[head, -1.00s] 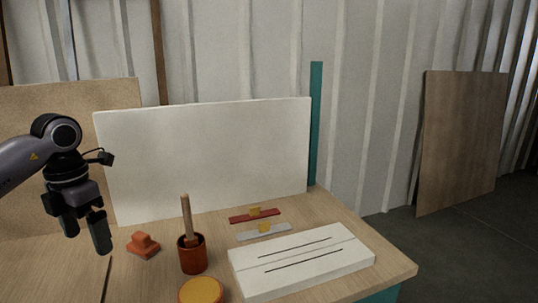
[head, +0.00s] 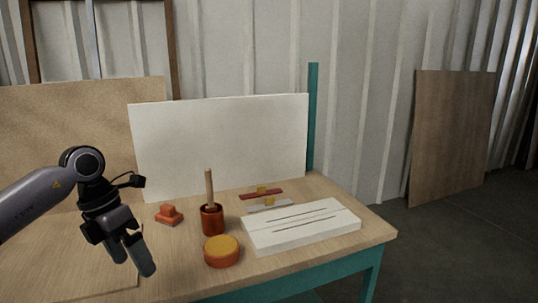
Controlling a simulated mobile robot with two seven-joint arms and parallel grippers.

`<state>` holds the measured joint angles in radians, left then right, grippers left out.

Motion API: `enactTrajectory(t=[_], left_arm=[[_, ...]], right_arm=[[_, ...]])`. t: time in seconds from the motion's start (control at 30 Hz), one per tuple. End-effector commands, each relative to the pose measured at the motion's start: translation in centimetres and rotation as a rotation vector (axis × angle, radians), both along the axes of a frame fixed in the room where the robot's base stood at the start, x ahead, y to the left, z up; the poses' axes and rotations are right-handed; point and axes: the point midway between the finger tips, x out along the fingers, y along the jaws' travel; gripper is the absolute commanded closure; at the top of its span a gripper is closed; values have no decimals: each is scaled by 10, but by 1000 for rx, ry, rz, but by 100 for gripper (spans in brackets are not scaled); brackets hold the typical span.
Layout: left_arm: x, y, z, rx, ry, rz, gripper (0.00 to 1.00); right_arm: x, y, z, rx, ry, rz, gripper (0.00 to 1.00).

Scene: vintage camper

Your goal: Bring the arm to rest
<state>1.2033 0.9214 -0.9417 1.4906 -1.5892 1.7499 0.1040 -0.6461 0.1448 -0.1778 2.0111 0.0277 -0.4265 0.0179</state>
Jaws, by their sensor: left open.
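My left gripper (head: 132,254) is open and empty at the left of the head view, above the wooden table (head: 170,275). Its fingers point down and tilt to the right. It is left of an orange block-shaped piece (head: 168,216) and apart from it. My right gripper is not in view.
An orange-brown cup (head: 212,222) holds an upright wooden stick. A round yellow-topped container (head: 221,252) stands in front of it. A white slotted block (head: 301,228), a red strip (head: 260,194) and a grey strip are to the right. A white panel (head: 220,145) stands behind.

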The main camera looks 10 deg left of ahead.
Motion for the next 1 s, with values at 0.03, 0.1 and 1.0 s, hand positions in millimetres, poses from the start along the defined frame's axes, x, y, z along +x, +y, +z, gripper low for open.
enactTrajectory(t=[0.03,0.1,1.0], left_arm=[[-3,-26,-10,-84,8,-31,0],[-7,-62,-21,-215,13,-58,0],[-38,-214,-27,-1804,449,1225,0]], right_arm=[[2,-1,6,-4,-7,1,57],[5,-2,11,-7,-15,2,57],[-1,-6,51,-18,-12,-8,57]])
